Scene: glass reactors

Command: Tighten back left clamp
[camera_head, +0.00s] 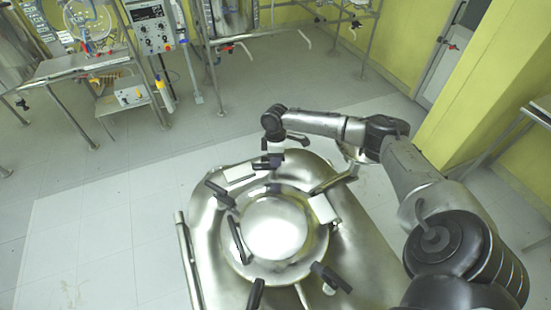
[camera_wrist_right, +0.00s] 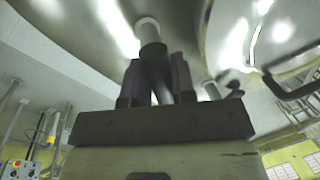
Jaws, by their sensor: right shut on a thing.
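A round steel lid (camera_head: 275,228) sits on the steel vessel (camera_head: 208,238), with black-handled clamps around its rim. My right gripper (camera_head: 272,158) points down at the back of the lid, at a clamp there. It is shut on that clamp's dark handle; in the right wrist view the handle (camera_wrist_right: 151,50), with a pale round end, stands between the two fingers. The arm and gripper partly hide this clamp in the head view, so its exact angle cannot be told. Another black clamp handle (camera_head: 219,192) is at the lid's left back. My left gripper is not in view.
More black handles stand at the lid's left (camera_head: 237,240) and front (camera_head: 330,277), and a pale block (camera_head: 323,208) is at its right. A steel bar (camera_head: 188,262) runs along the vessel's left side. The tiled floor (camera_head: 110,210) to the left is clear.

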